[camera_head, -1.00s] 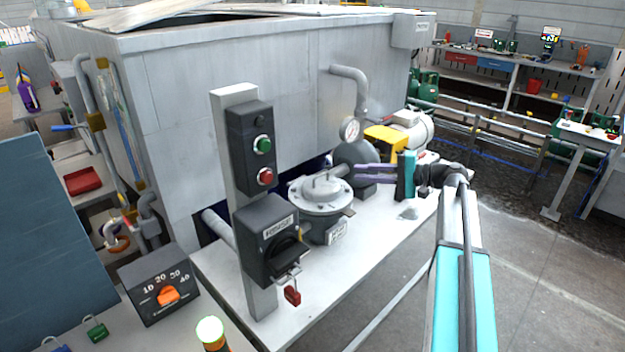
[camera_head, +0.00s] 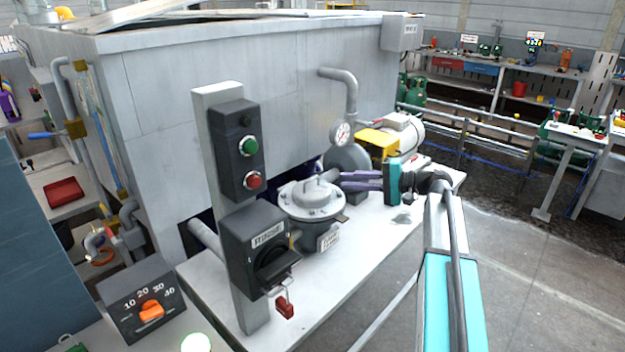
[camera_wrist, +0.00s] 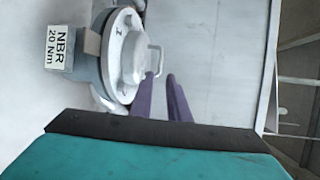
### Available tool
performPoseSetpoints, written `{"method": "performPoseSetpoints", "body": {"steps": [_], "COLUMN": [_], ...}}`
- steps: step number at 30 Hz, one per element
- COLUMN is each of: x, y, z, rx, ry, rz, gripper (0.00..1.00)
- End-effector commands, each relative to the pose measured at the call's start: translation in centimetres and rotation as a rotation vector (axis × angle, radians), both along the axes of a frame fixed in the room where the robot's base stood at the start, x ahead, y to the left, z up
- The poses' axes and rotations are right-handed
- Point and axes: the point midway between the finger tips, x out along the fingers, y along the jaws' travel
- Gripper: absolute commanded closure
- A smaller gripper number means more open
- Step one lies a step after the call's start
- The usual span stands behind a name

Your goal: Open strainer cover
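The strainer (camera_head: 310,215) is a grey round housing on the pale bench, with a bolted flange. Its cover (camera_head: 305,197) is a light disc lying flat on top, with a raised bar handle. The fingertips are near the handle; contact cannot be told.
A post with a green and a red button (camera_head: 252,181) and a rotary switch with a red padlock (camera_head: 285,305) stands left of the strainer. A pressure gauge (camera_head: 341,132) and a pump motor (camera_head: 398,138) are behind. A label plate (camera_wrist: 58,46) sticks out beside the strainer.

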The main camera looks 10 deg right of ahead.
Motion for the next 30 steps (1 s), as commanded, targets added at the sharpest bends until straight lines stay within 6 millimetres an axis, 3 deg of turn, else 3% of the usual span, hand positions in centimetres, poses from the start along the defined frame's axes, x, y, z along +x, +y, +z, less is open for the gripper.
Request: {"method": "performPoseSetpoints", "body": {"steps": [21, 30], "x": [5.0, 6.3], "y": [8.5, 10.7], "z": [-1.5, -2.0], "rx": [0.0, 0.001], "ry": [0.001, 0.0], "rz": [0.003, 0.003], "gripper": [0.85, 0.85]}}
